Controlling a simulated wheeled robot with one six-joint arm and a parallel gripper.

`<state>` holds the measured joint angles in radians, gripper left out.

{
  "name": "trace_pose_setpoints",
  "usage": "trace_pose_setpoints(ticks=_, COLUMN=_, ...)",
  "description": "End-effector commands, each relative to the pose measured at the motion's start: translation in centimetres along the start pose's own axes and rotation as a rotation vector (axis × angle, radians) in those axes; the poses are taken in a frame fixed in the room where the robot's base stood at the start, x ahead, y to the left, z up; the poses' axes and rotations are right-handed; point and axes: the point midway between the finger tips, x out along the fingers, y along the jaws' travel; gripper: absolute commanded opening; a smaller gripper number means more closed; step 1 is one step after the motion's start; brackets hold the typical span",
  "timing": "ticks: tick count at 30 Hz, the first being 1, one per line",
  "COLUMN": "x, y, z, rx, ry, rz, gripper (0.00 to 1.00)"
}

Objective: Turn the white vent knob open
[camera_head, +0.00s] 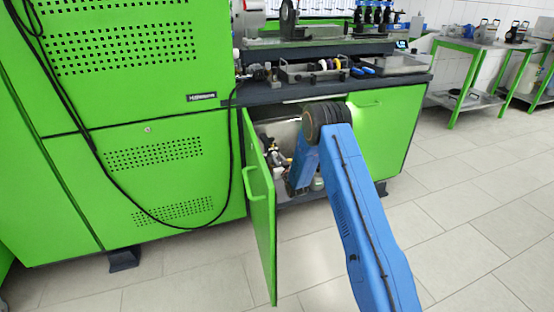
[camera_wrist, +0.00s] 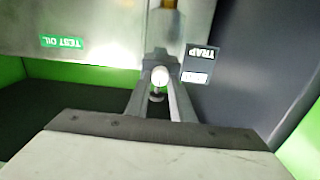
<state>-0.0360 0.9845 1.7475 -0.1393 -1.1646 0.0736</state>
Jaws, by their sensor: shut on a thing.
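The white vent knob (camera_wrist: 159,76) shows in the middle of the wrist view, in front of a pale metal tank. My gripper (camera_wrist: 160,90) is shut on it, with one finger on each side. A small stem or fitting shows just below the knob between the fingers. In the head view my blue arm reaches into the open lower cabinet, and its forearm and the cabinet wall hide the knob and the fingertips. I cannot tell how far the knob is turned.
A green TEST OIL label (camera_wrist: 62,42) is on the tank, and a TRAP label (camera_wrist: 201,63) is right of the knob. The green cabinet door (camera_head: 260,205) stands open left of my arm. A dark wall (camera_wrist: 240,60) is close on the right.

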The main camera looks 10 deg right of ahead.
Motion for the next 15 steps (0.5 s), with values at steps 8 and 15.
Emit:
trace_pose_setpoints(ticks=8, x=0.00, y=0.04, z=0.01, rx=0.128, ry=0.000, rz=0.000, gripper=0.00)
trace_pose_setpoints(ticks=15, x=-0.01, y=0.11, z=0.03, rx=0.336, ry=0.000, rz=0.000, gripper=0.00)
